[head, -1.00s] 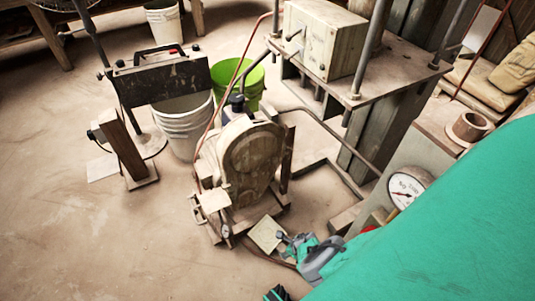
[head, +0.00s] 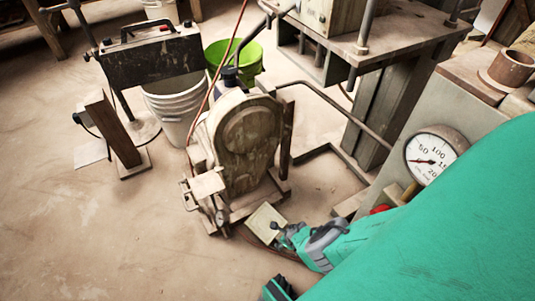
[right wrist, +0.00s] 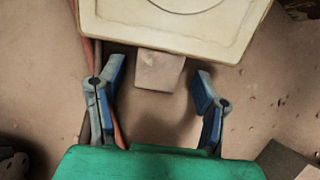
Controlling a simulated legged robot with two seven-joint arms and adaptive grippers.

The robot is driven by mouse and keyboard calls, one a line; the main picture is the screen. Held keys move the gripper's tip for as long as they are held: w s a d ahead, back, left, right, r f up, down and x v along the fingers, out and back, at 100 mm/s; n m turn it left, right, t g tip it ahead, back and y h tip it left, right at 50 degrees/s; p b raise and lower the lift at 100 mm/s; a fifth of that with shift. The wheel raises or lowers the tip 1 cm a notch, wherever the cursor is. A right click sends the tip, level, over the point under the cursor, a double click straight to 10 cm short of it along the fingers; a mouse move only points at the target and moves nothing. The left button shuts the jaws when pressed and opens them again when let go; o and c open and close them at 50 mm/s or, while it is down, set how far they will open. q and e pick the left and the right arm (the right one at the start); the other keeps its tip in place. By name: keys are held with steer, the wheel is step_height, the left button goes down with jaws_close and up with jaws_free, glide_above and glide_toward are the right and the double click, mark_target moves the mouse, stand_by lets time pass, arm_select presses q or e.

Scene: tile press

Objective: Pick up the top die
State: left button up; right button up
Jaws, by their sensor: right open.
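A pale cream plate (right wrist: 175,22) with rounded corners and a circular line fills the top of the right wrist view. A small grey-beige block (right wrist: 158,72) juts from under its near edge. I cannot tell whether this plate is the top die. My right gripper (right wrist: 160,88) is open and empty, with its fingers on either side of the small block and apart from it. In the head view my right gripper (head: 283,236) is low, beside a pale square plate (head: 267,222). My left gripper is not identifiable.
A tall press (head: 400,45) stands at the upper right, with a pressure gauge (head: 437,155) nearer. A rounded brown machine (head: 245,145) stands in the middle. White buckets (head: 172,105) and a green bucket (head: 240,58) are behind it.

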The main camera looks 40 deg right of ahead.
steer(key=shift+w+a, duration=0.1)
steer(key=shift+a, duration=0.2)
steer(key=shift+r, duration=0.1)
steer(key=shift+c, duration=1.2)
jaws_close()
arm_select(q)
steer(key=shift+a+f, duration=0.2)
steer(key=shift+a, duration=0.05)
arm_select(e)
steer(key=shift+d, duration=0.2)
step_height(320, 180, up, 9)
steer(key=p, duration=0.7)
steer(key=shift+a, duration=0.1)
arm_select(q)
step_height(320, 180, up, 8)
steer(key=p, duration=0.1)
arm_select(e)
steer(key=shift+r, duration=0.45)
